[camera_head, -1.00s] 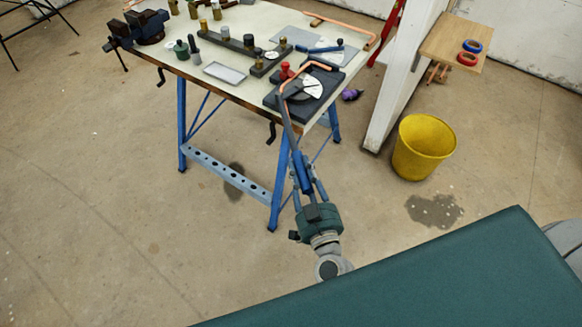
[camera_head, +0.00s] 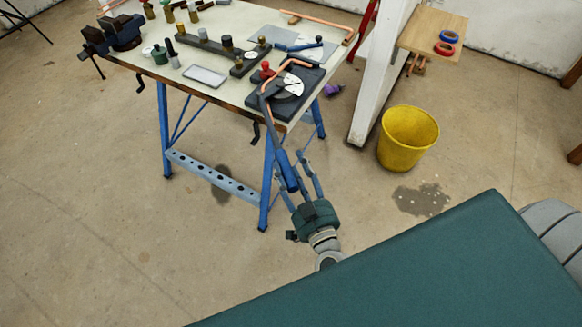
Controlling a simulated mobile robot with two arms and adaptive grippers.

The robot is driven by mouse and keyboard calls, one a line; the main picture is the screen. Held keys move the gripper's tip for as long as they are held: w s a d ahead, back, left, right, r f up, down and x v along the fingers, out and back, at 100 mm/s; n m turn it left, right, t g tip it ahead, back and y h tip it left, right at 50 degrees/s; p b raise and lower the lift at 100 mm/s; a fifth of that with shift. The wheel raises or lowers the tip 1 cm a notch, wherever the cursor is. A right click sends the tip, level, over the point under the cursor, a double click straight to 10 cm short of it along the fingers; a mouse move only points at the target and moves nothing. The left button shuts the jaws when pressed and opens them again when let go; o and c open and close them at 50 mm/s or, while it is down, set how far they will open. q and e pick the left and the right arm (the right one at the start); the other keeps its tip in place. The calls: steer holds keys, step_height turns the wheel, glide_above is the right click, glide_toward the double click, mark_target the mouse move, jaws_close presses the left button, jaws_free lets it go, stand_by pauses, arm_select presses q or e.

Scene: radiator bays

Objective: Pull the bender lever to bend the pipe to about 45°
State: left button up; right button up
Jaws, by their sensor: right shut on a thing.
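The pipe bender (camera_head: 289,88) sits on a dark base at the front right corner of the workbench (camera_head: 222,96). A copper pipe (camera_head: 298,63) is in it and shows a bend near the red knob (camera_head: 267,69). I cannot read the exact angle. The bender lever (camera_head: 265,113) reaches from the bender down past the bench edge and ends in a blue grip (camera_head: 288,172). My right gripper (camera_head: 291,184) is shut on this blue grip, in front of the bench. My left gripper is not in view.
A vise (camera_head: 122,32) is at the bench's left end. Fittings and a tray (camera_head: 205,76) lie on top. A yellow bucket (camera_head: 408,138) stands right of the bench, near a white post (camera_head: 383,75). Blue bench legs (camera_head: 268,180) are close to my right arm. Floor at the left is clear.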

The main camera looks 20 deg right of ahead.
steer(key=s, duration=1.1)
steer(key=shift+s+a, duration=0.25)
steer(key=shift+s, duration=0.1)
steer(key=shift+f, duration=0.1)
steer(key=shift+c, duration=0.5)
